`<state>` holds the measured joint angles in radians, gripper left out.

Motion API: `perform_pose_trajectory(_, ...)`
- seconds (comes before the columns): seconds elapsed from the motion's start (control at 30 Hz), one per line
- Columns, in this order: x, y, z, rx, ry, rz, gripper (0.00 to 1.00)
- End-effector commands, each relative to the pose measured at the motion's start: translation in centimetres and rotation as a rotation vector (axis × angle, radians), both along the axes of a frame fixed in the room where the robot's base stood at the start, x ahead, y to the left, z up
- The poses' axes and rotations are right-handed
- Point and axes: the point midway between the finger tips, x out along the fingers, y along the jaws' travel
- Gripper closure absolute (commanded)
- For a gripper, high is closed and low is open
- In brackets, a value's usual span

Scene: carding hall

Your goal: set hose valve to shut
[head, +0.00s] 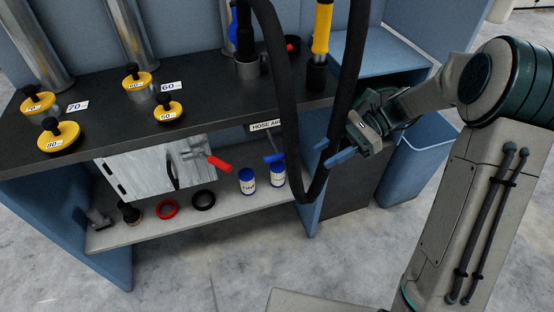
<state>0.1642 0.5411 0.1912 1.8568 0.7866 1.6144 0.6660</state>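A "HOSE AIR" label (267,126) is on the front edge of the dark worktop. My gripper (331,150) is to the right of the blue lever, beside the black hose (283,100). Its blue fingers look apart, with nothing visible between them.
The black hose loops down between my gripper and the blue lever. Two blue-lidded jars (247,181) (278,175), rings and a pale cabinet (135,172) are on or above the lower shelf (150,232). A blue bin (410,165) stands right. Front floor is clear.

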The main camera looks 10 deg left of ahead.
Motion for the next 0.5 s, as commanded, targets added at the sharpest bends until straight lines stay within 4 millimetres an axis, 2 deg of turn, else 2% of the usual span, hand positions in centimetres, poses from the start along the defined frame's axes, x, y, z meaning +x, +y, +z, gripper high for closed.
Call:
perform_pose_trajectory(0.03,1.1,0.2,-1.3,0.041,0.069,-0.025,0.63)
perform_pose_trajectory(0.23,4.2,0.7,-2.8,0.173,0.272,-0.091,0.63)
perform_pose_trajectory(0.37,5.1,0.8,-3.2,0.218,0.335,-0.107,0.63)
perform_pose_trajectory(0.5,5.1,1.3,-3.2,0.233,0.356,-0.110,0.63)
